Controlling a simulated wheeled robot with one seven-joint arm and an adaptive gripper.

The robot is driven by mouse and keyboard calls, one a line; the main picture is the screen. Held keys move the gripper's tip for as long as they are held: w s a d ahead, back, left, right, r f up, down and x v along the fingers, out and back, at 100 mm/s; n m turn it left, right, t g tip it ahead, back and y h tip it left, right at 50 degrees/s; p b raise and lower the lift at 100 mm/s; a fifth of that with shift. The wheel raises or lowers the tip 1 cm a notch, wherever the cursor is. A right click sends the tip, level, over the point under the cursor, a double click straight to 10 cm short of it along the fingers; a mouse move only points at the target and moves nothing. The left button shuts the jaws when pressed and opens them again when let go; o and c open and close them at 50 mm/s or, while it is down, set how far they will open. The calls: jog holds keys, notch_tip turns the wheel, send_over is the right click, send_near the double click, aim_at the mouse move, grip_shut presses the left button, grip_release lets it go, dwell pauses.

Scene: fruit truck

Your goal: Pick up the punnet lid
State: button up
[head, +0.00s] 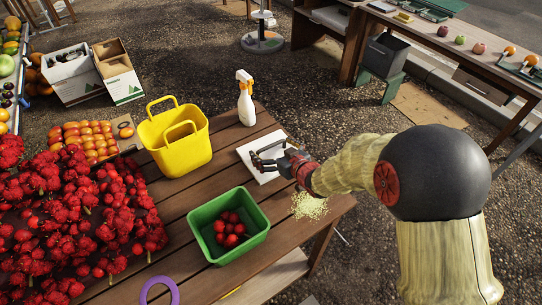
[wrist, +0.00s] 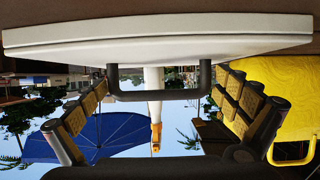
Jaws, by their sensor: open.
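The punnet lid (head: 250,148) is a flat white square on the wooden table, partly hidden by my gripper (head: 265,158). In the wrist view, which appears upside down, the white lid (wrist: 160,42) spans the top with a dark U-shaped handle (wrist: 158,96). My gripper (wrist: 162,112) is open there, with a padded finger on either side of the handle and gaps between. Contact cannot be seen. A green punnet (head: 207,240) holding several red berries stands nearer on the table, without a cover.
A yellow basket (head: 182,155) and a white spray bottle (head: 246,100) stand behind the lid. A large heap of red fruit (head: 75,220) fills the left. A purple ring (head: 158,283) lies at the front edge. Pale shreds (head: 309,206) lie at the table's right edge.

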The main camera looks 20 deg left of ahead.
jog(key=c, duration=0.3)
jog(key=c, duration=0.6)
jog(key=shift+r, duration=0.1)
jog(key=shift+w+r, duration=0.1)
